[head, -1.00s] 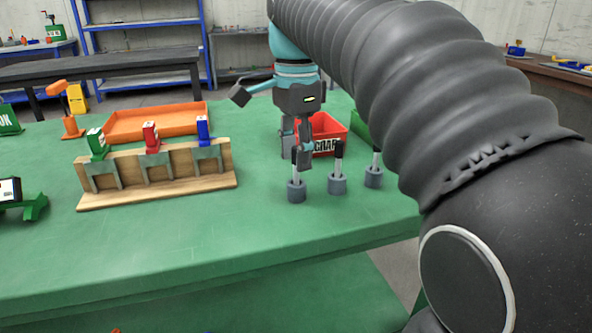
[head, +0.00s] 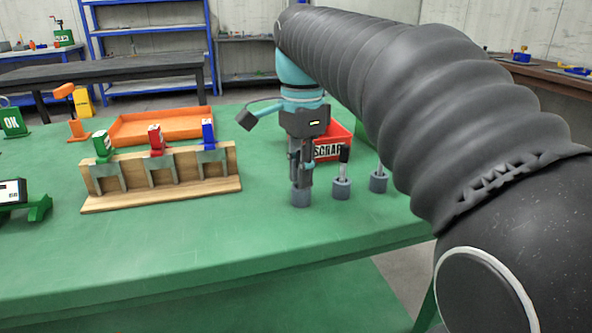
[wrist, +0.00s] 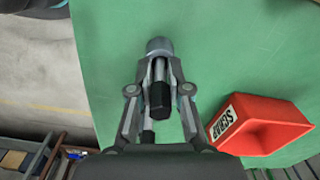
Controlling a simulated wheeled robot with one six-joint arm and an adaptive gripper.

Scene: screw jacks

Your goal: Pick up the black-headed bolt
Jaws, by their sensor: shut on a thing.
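My gripper (head: 301,182) reaches down over the leftmost of the grey round holders (head: 300,198) on the green bench. It is shut on a bolt whose black head (wrist: 159,97) and silver shank (wrist: 159,70) show between the fingers in the wrist view. The bolt's lower end is at the grey holder (wrist: 159,46); I cannot tell whether it is still seated. The fingers hide most of this bolt in the head view. A second black-headed bolt (head: 344,155) stands upright in the middle holder (head: 342,189). The right holder (head: 378,182) has a bolt shank, its top hidden by my arm.
A red SCRAP bin (head: 332,145) stands close behind the holders and shows in the wrist view (wrist: 258,125). A wooden rack (head: 160,182) with green, red and blue pieces stands left. An orange tray (head: 160,126) lies behind it. The bench front is clear.

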